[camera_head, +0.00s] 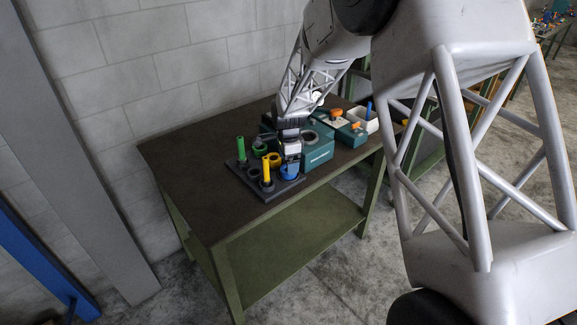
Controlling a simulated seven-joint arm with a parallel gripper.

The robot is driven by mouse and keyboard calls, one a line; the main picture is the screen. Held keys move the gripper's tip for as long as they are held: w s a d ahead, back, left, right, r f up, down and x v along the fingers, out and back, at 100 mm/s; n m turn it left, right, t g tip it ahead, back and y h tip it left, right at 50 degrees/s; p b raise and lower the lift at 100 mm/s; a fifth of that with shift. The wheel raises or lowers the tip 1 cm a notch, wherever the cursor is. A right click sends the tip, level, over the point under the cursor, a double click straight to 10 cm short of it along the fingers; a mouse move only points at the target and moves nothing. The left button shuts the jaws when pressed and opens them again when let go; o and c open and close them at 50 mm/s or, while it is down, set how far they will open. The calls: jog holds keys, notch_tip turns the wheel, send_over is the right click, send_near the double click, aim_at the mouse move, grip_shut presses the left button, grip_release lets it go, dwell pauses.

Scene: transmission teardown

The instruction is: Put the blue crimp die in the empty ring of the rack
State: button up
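A dark rack (267,191) lies on the near left part of the table. It bears a tall green piece (241,149), a green ring (259,147), a tall yellow piece (267,172), a yellow ring (274,159) and a dark ring (254,175). A blue round piece (290,172), which may be the blue crimp die or a blue ring, is at the rack's right corner. My gripper (291,158) points down right above it. The fingertips are small and partly merge with the blue piece, so I cannot tell whether they hold it.
A teal box (319,155) with a round opening stands close to the right of my gripper. Behind it are a teal box with orange parts (351,135) and a white bin (361,116) with a blue upright piece (369,109). The table's left side (190,160) is clear.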

notch_tip(320, 180, up, 9)
dwell(0.5)
jog(key=shift+r, duration=0.1)
dwell(0.6)
jog(key=s+d+r+n+t, duration=0.1)
jog(key=s+d+r+n, duration=0.2)
jog(key=s+d+r, duration=0.5)
jog(key=s+d+r+n, duration=0.3)
jog(key=s+d+r, duration=0.4)
jog(key=s, duration=0.4)
jog(key=s+d+n, duration=0.3)
jog(key=s+d, duration=0.2)
jog(key=s, duration=0.8)
jog(key=s+d+f+n+t, duration=0.1)
jog(key=s+d+n, duration=0.3)
jog(key=s, duration=0.9)
jog(key=shift+s+d+t, duration=0.3)
jog(key=shift+d, duration=0.65)
